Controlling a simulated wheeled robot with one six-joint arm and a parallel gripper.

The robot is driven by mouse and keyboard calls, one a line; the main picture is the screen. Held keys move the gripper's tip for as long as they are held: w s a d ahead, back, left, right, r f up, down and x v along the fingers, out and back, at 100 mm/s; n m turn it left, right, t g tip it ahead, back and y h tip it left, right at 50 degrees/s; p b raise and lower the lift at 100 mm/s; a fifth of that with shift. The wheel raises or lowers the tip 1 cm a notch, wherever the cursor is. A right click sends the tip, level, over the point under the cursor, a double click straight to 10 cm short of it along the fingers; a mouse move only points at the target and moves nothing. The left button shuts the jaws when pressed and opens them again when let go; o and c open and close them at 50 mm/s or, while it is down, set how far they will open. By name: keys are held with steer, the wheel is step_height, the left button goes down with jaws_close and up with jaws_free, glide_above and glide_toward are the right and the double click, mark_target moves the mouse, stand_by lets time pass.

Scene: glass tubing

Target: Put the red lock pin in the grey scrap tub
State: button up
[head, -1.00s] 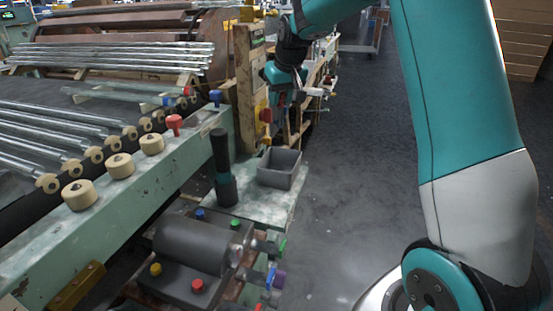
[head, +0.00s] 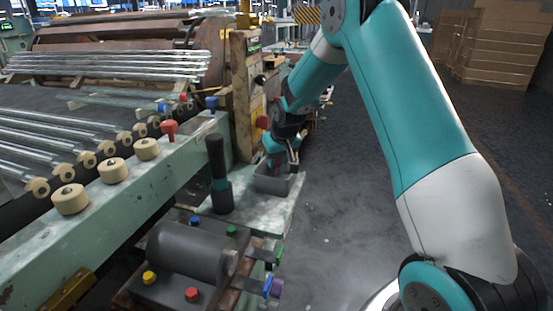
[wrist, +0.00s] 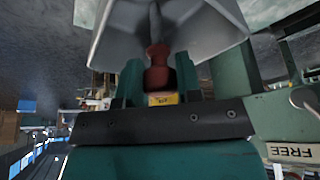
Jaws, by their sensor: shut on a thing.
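My gripper (head: 281,164) points down into the opening of the grey scrap tub (head: 290,188) in the head view. The tub stands on a pale green ledge. In the wrist view my gripper (wrist: 158,82) is shut on the red lock pin (wrist: 157,62), whose dark red body sits between the two green fingers. A greyish shank seems to extend from it toward the tub. The tub's pale inside (wrist: 205,22) fills the top of the wrist view, beyond the fingers. The pin is hidden in the head view.
A black upright handle (head: 218,175) stands left of the tub. A wooden post (head: 244,95) rises behind it. A red knob (head: 169,129) is on the green rail. A grey cylinder block (head: 190,250) with coloured buttons is in front. Open floor lies to the right.

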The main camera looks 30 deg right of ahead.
steer(key=shift+f, duration=0.1)
steer(key=o, duration=0.9)
steer(key=shift+o, duration=0.2)
